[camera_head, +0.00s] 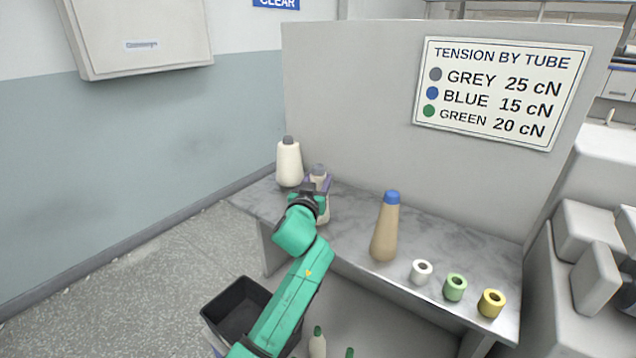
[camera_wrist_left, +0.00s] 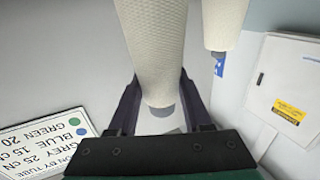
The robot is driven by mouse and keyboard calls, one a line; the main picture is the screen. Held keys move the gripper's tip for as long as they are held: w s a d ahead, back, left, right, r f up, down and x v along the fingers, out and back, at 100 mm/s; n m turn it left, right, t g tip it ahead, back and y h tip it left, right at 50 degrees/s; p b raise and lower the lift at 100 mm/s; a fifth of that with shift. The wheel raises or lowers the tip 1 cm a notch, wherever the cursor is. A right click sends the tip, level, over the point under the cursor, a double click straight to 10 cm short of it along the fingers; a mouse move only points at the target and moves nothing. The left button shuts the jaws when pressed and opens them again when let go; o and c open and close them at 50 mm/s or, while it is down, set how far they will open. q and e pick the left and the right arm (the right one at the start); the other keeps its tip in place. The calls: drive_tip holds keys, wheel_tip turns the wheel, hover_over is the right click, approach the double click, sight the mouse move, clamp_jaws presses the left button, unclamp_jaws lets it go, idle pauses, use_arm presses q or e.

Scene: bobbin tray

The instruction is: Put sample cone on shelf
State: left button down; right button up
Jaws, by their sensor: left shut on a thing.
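My left gripper (camera_head: 317,184) is shut on a cream cone with a grey tube tip (camera_head: 319,170). In the left wrist view the two dark fingers sit on either side of this cone (camera_wrist_left: 156,45), near its grey tip. The cone looks upright over the left part of the marble-topped surface (camera_head: 350,197); my arm hides part of it, and I cannot tell whether its base touches. A second cream cone with a grey tip (camera_head: 289,164) stands just left of it, apart from it in the left wrist view (camera_wrist_left: 223,22). My right gripper is not in view.
A tan cone with a blue tip (camera_head: 385,232) stands mid-surface. A panel with a tension sign (camera_head: 500,92) rises behind. Below are a black bin (camera_head: 213,313) and green-tipped cones (camera_head: 317,345).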

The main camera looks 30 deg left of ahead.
use_arm(q)
drive_tip(key=shift+c, duration=1.6)
unclamp_jaws()
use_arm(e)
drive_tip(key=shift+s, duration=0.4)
use_arm(q)
drive_tip(key=shift+s, duration=0.1)
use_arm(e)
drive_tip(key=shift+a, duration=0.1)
use_arm(q)
drive_tip(key=shift+s+d+f, duration=0.1)
drive_tip(key=shift+s+d, duration=0.05)
drive_tip(key=shift+s, duration=0.2)
drive_tip(key=v, duration=1.1)
drive_tip(key=shift+b, duration=0.45)
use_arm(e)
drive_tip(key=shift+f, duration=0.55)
